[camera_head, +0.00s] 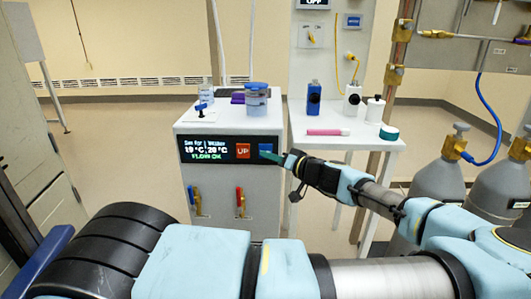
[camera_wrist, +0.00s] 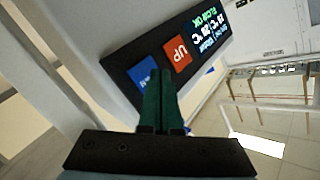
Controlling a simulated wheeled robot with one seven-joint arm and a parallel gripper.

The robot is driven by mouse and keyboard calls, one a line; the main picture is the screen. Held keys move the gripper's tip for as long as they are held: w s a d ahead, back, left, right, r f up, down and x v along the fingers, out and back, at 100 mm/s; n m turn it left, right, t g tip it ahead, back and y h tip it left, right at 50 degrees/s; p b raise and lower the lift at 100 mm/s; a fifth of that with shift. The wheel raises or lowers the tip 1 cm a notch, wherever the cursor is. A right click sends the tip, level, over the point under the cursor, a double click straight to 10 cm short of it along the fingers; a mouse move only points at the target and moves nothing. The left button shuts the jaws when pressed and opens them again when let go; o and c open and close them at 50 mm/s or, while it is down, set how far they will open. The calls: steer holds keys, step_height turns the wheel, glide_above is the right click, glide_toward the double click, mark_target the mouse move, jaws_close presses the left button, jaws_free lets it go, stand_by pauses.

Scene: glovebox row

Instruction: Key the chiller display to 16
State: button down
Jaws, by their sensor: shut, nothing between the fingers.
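The chiller (camera_head: 228,208) is a white cabinet with a black display panel on its upper front. The display (camera_head: 204,151) shows two temperatures and a green "FLOW OK" line. The left value looks like 19 °C, its last digit blurred; the right reads 20 °C. The red UP button (camera_head: 243,151) is clear and also shows in the wrist view (camera_wrist: 177,52). The blue button (camera_wrist: 143,75) beside it is partly covered by my gripper (camera_wrist: 166,72). My gripper's green fingers are shut and empty, their tips at the blue button. I cannot tell whether they touch it.
A lidded jar (camera_head: 257,99) stands on the chiller top. Red and blue valve handles (camera_head: 240,199) are on its lower front. The white table (camera_head: 330,135) at right holds bottles and a pink item. Grey gas cylinders (camera_head: 447,165) stand further right.

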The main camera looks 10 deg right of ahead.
steer(key=shift+s+a, duration=0.1)
steer(key=shift+s, duration=0.25)
steer(key=s, duration=0.2)
steer(key=s+a, duration=0.1)
steer(key=s, duration=0.2)
stand_by(0.4)
steer(key=shift+r, duration=0.1)
stand_by(2.4)
steer(key=s+m+h+p, duration=0.1)
steer(key=m, duration=0.4)
steer(key=s+m+g+h+p, duration=0.1)
steer(key=m+p, duration=0.1)
steer(key=m, duration=0.3)
steer(key=s+m+g+h+p, duration=0.1)
steer(key=m+p, duration=0.1)
steer(key=m, duration=0.3)
steer(key=shift+s+a, duration=0.3)
steer(key=shift+s, duration=0.05)
